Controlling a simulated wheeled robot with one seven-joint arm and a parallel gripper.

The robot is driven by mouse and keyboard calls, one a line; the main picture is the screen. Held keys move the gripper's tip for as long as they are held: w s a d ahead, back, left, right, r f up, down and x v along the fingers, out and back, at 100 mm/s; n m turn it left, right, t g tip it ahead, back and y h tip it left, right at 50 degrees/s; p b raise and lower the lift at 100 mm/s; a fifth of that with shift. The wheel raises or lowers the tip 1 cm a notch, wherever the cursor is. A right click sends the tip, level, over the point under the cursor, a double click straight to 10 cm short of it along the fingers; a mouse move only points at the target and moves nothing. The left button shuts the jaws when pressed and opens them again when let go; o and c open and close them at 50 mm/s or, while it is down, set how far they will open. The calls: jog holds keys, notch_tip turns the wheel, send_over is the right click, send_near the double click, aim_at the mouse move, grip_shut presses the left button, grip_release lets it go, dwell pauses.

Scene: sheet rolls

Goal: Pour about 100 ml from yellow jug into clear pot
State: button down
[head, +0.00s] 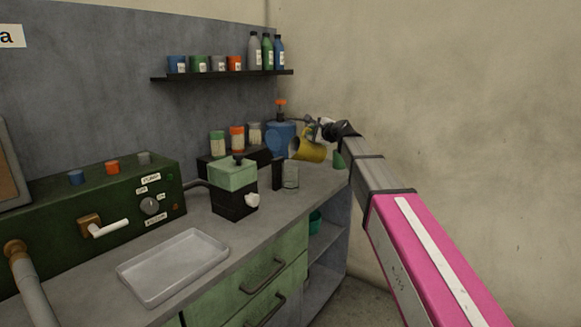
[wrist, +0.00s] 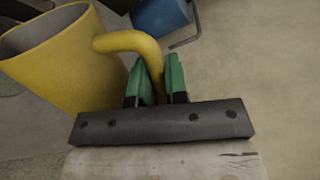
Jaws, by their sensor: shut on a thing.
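The yellow jug (head: 311,151) is held up near the right end of the counter, tilted with its mouth to the left. In the wrist view the jug (wrist: 80,65) fills the upper left, and its curved handle runs into my gripper. My gripper (wrist: 158,80) has green fingers shut on that handle; it also shows in the head view (head: 322,131). The clear pot (head: 290,177) stands on the counter below the jug's mouth and slightly to its left. I cannot make out any stream or a liquid level in the pot.
A blue canister (head: 281,139) with an orange top stands behind the jug. A dark upright block (head: 277,175) is beside the pot. A green-topped box (head: 234,185) and an empty tray (head: 173,266) lie further left. Several lidded jars stand on a dark riser (head: 212,168).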

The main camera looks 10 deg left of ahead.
jog(key=shift+s+a+n, duration=0.25)
jog(key=shift+n, duration=0.25)
jog(key=shift+a+r, duration=0.1)
jog(key=shift+r, duration=0.2)
dwell(0.7)
jog(key=shift+s+a+r+n+h+p, duration=0.4)
jog(key=shift+s+a+r+n, duration=0.25)
jog(key=shift+n, duration=0.45)
dwell(1.2)
jog(key=w+d+f+m, duration=0.2)
jog(key=shift+w+d+m+y, duration=0.1)
jog(key=shift+d+m+y, duration=0.05)
jog(key=shift+m+y, duration=0.25)
jog(key=shift+r, duration=0.1)
dwell(0.5)
